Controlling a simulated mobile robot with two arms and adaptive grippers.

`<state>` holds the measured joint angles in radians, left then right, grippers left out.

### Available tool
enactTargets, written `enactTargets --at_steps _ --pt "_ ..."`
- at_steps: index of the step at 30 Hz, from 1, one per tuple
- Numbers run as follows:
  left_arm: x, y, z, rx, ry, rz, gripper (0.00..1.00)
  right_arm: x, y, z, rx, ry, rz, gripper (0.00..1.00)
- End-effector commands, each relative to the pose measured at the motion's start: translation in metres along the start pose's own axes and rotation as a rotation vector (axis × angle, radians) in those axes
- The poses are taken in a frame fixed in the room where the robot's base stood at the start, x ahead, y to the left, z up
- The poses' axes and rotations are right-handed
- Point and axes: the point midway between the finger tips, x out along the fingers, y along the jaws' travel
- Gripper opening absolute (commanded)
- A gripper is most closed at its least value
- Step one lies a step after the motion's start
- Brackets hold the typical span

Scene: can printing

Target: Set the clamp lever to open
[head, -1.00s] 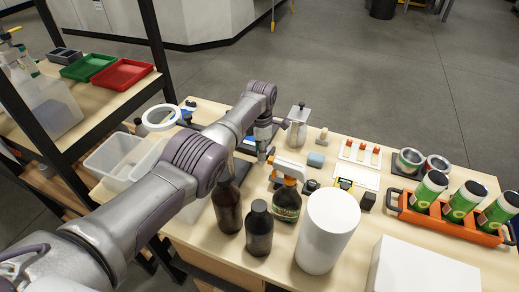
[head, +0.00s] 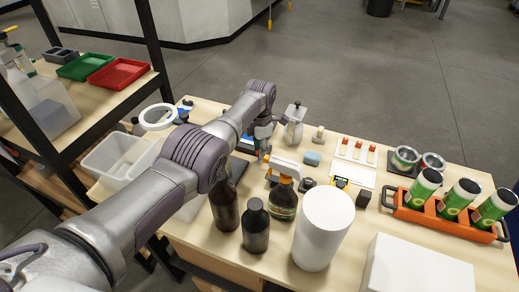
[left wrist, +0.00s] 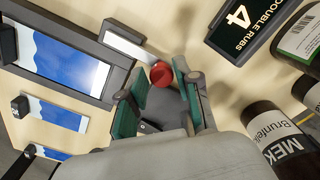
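In the left wrist view, a round red knob (left wrist: 166,74) sits near the end of a pale bar (left wrist: 128,46), which crosses the end of a dark frame (left wrist: 100,87) around a blue and white print (left wrist: 68,58). This looks like the clamp lever. My left gripper (left wrist: 158,84) has its two teal fingers apart, with the red knob at the gap between their tips. I cannot tell whether a finger touches it. In the head view my left gripper (head: 262,147) is partly hidden by my arm, which also hides most of the frame. My right gripper is out of view.
Dark bottles (head: 256,226) and a white cylinder (head: 323,228) stand in front of my left gripper. A metal dispenser (head: 295,123) stands behind it. An orange carrier (head: 440,225) with green cans is at the right. Blue and white cards (left wrist: 57,114) lie beside the frame.

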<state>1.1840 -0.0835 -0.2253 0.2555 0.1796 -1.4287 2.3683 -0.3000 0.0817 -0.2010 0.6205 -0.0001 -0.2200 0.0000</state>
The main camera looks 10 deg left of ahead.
Motion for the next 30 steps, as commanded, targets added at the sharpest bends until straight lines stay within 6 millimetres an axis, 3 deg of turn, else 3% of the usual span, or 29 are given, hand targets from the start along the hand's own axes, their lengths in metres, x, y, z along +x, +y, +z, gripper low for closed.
enactTargets --at_steps 3,12,17,21,30 --pt "0.001 -0.001 -0.001 0.001 0.002 -0.002 0.51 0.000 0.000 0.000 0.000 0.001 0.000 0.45" --pt "0.001 -0.001 -0.001 0.001 0.005 -0.004 0.51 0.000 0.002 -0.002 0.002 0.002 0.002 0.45" --pt "-0.008 -0.001 0.000 0.003 0.003 -0.003 0.51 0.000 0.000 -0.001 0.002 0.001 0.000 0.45" --pt "-0.026 -0.001 -0.001 0.002 0.002 0.000 0.51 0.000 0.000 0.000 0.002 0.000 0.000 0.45" --pt "-0.093 -0.001 0.000 0.002 0.002 -0.002 0.51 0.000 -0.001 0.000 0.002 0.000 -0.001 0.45"
